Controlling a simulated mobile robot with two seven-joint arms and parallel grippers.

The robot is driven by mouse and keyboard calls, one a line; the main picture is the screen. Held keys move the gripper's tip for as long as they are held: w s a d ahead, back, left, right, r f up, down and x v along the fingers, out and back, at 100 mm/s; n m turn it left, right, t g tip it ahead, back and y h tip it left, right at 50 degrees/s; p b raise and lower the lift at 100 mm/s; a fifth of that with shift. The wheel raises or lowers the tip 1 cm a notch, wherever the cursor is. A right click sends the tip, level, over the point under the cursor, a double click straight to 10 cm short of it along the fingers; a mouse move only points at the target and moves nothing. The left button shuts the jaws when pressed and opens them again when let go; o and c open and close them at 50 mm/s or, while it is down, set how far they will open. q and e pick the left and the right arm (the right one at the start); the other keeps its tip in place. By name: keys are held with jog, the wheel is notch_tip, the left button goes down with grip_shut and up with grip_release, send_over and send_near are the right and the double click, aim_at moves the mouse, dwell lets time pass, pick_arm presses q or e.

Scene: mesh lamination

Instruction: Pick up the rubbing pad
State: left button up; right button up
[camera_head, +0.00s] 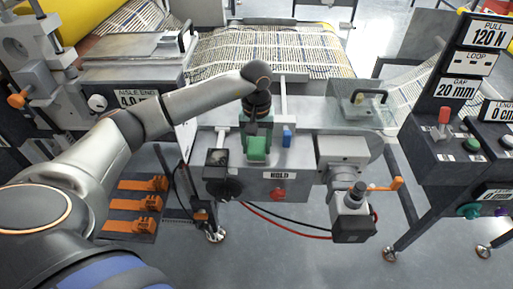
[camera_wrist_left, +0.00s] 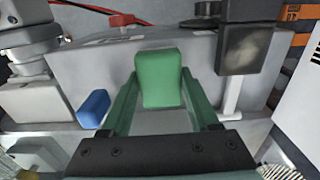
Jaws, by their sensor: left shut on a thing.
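The rubbing pad, a green rounded block (camera_head: 257,148), is at the machine's front edge in the head view. In the left wrist view the pad (camera_wrist_left: 160,78) sits upright between the fingers. My left gripper (camera_head: 256,133) comes down from above and is shut on it; its dark green fingers (camera_wrist_left: 158,95) lie along both sides of the pad. Whether the pad's underside touches the machine is hidden. My right gripper is not in view.
A small blue block (camera_head: 287,137) sits just right of the pad on the grey machine (camera_head: 310,150). A black box (camera_head: 216,160) is close on the left. A clear cover with a handle (camera_head: 362,108) stands at right. Mesh (camera_head: 270,52) runs behind.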

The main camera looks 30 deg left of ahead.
pick_arm(q)
jog(key=s+d+r+b, duration=0.1)
jog(key=s+d+r, duration=0.8)
jog(key=r, duration=0.3)
jog(key=shift+s+d, duration=0.4)
jog(key=shift+s, duration=0.2)
jog(key=shift+f, duration=0.1)
jog(key=o, duration=0.9)
jog(key=c, duration=0.7)
jog(key=shift+o, duration=0.2)
jog(key=shift+a, duration=0.1)
